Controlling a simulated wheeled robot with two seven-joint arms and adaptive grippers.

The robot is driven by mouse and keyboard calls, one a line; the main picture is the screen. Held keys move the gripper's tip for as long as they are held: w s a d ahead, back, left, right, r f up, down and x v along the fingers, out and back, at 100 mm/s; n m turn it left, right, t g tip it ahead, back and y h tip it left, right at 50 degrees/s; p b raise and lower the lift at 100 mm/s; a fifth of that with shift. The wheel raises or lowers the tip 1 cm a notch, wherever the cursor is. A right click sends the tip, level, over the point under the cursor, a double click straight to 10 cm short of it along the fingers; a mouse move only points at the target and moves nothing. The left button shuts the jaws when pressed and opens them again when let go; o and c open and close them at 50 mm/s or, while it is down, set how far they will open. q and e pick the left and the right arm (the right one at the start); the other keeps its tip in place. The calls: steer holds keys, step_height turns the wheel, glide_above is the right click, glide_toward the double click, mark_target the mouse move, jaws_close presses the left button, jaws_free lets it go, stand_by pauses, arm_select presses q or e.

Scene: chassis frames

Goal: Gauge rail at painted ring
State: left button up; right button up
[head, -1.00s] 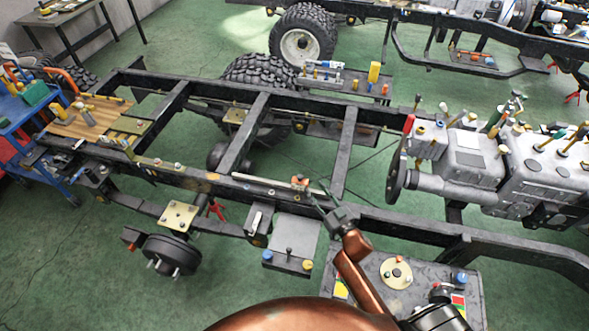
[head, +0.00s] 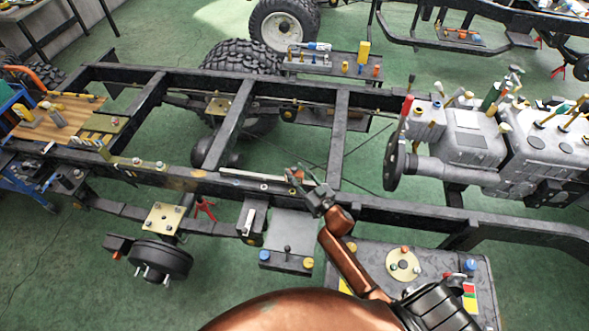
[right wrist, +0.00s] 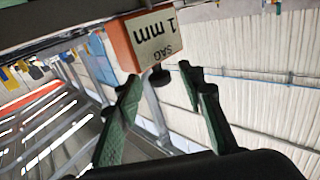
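In the head view my right gripper (head: 300,172) is over the near chassis rail (head: 385,212), at the right end of a pale straight bar (head: 250,177). It mostly hides the block there. A small orange mark (head: 200,174) is on the rail; I cannot tell whether it is a ring. My left gripper is not in view.
Cross members (head: 338,140) span the frame. A grey engine and gearbox (head: 465,140) with upright tools stand at right. A grey box (head: 290,235) and a plate with a round flange (head: 404,264) lie near my arm. A wooden board with tools (head: 55,118) is at left.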

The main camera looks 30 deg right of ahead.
steer(key=shift+w+a, duration=0.15)
steer(key=shift+w, duration=0.85)
jaws_close()
